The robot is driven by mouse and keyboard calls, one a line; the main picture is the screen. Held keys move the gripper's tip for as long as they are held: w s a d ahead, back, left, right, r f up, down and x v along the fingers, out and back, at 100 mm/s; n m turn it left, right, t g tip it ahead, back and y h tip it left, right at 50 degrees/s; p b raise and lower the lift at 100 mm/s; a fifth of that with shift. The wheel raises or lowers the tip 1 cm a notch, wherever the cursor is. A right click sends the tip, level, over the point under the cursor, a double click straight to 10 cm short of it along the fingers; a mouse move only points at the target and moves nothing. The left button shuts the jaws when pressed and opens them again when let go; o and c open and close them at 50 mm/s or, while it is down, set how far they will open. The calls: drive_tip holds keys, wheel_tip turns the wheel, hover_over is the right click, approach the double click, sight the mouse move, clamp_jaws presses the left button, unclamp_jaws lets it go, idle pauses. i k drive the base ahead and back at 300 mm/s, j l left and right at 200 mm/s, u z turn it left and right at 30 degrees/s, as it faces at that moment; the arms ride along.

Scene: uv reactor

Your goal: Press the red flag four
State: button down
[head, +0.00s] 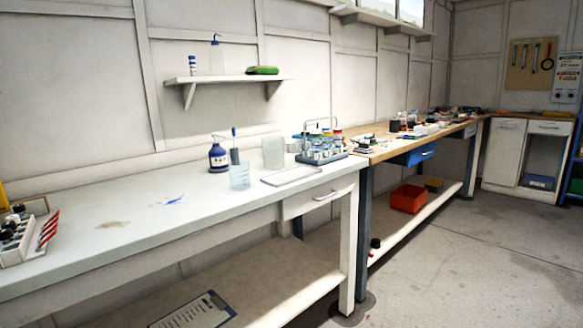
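A pale box-like device (18,248) sits at the far left end of the white bench, partly cut off by the picture's left edge. Several slanted red flags (47,231) stand out in a row along its right side. They are small, and I cannot tell which one is flag four. Dark round parts (12,226) show on the device. My gripper is not in view.
The white bench (110,250) is mostly clear right of the device, apart from small stains. A blue bottle (218,158), a beaker (239,177), a tray (292,175) and a vial rack (320,156) stand farther right. Open concrete floor (450,260) lies at right.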

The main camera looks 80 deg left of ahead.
sight(56, 213)
drive_tip(key=k+u, duration=0.15)
drive_tip(key=u, duration=4.35)
drive_tip(key=k+l+z, duration=0.25)
drive_tip(key=l+z, duration=0.25)
drive_tip(key=l, duration=0.1)
